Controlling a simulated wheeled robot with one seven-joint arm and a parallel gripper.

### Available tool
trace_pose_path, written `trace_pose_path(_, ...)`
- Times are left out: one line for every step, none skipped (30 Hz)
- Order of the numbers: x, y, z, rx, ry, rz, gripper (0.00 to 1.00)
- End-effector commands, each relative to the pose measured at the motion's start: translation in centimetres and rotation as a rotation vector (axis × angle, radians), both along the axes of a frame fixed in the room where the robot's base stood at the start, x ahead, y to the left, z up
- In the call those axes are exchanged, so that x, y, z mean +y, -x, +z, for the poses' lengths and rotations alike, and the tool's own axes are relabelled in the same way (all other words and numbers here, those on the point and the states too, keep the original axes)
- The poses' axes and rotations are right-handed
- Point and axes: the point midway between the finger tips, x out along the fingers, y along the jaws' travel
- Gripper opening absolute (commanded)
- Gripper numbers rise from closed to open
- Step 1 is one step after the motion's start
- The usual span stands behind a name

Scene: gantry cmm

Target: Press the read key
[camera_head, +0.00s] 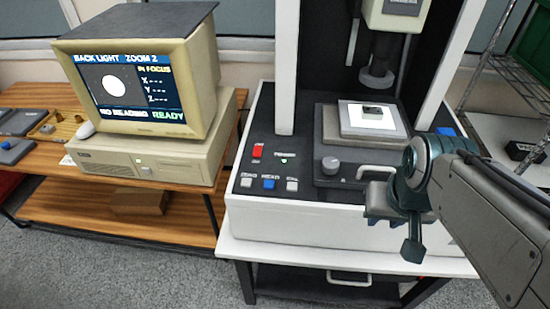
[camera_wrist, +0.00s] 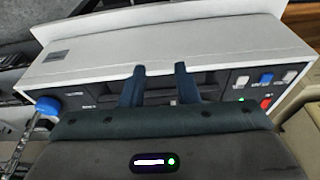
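The blue read key (camera_head: 269,184) is the middle of three keys on the dark front panel of the measuring machine (camera_head: 300,218). White keys stand on either side of it, zero (camera_head: 246,182) at left and cal (camera_head: 292,185) at right. In the wrist view the blue key (camera_wrist: 266,77) shows at the right, clear of my fingers. My gripper (camera_head: 392,222) is in front of the machine's right part, well to the right of the keys. In the wrist view my gripper (camera_wrist: 160,72) has its two fingers apart with nothing between them.
A red switch (camera_head: 257,151) and a green light stand behind the keys. A knob (camera_head: 330,165) and a lit stage (camera_head: 372,120) with a small dark part lie to the right. The monitor (camera_head: 135,75) reads "NO READING" and "READY". The space above the keys is clear.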

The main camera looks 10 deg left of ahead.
Motion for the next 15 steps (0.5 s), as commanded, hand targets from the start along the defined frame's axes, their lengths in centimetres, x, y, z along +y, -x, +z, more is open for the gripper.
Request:
trace_pose_path(0.00,0.00,0.00,0.000,0.000,0.000,0.14)
trace_pose_path(0.00,0.00,0.00,0.000,0.000,0.000,0.06)
trace_pose_path(0.00,0.00,0.00,0.000,0.000,0.000,0.00)
trace_pose_path(0.00,0.00,0.00,0.000,0.000,0.000,0.00)
trace_pose_path(0.00,0.00,0.00,0.000,0.000,0.000,0.00)
trace_pose_path(0.00,0.00,0.00,0.000,0.000,0.000,0.00)
trace_pose_path(0.00,0.00,0.00,0.000,0.000,0.000,0.00)
trace_pose_path(0.00,0.00,0.00,0.000,0.000,0.000,0.00)
trace_pose_path(0.00,0.00,0.00,0.000,0.000,0.000,0.00)
trace_pose_path(0.00,0.00,0.00,0.000,0.000,0.000,0.00)
trace_pose_path(0.00,0.00,0.00,0.000,0.000,0.000,0.00)
trace_pose_path(0.00,0.00,0.00,0.000,0.000,0.000,0.00)
trace_pose_path(0.00,0.00,0.00,0.000,0.000,0.000,0.00)
trace_pose_path(0.00,0.00,0.00,0.000,0.000,0.000,0.00)
trace_pose_path(0.00,0.00,0.00,0.000,0.000,0.000,0.00)
